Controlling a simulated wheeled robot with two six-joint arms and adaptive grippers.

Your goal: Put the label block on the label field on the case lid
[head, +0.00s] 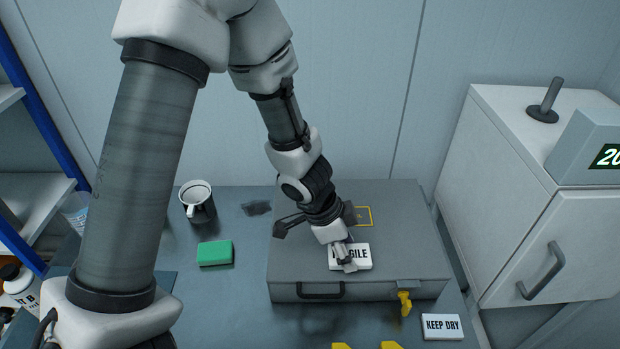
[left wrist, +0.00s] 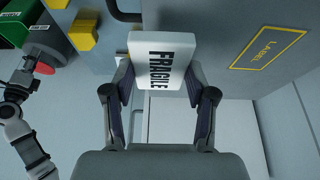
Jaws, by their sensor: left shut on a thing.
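The label block (head: 350,257) is a flat white plate printed FRAGILE. My left gripper (head: 345,256) is shut on it, and the left wrist view shows the block (left wrist: 163,62) between both fingers (left wrist: 160,95). The block is over the front part of the grey case lid (head: 405,235); I cannot tell whether it touches. The label field (head: 364,216) is a yellow outlined rectangle on the lid, behind the block and partly hidden by my left wrist. In the left wrist view the field (left wrist: 267,47) is clear, apart from the block. My right arm shows at that view's left edge; its gripper (left wrist: 16,92) is unclear.
A green block (head: 214,253) and a mug (head: 198,202) stand left of the case. A KEEP DRY plate (head: 442,327) lies at the front right. A yellow latch (head: 404,303) hangs on the case front. A white cabinet (head: 550,205) stands on the right.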

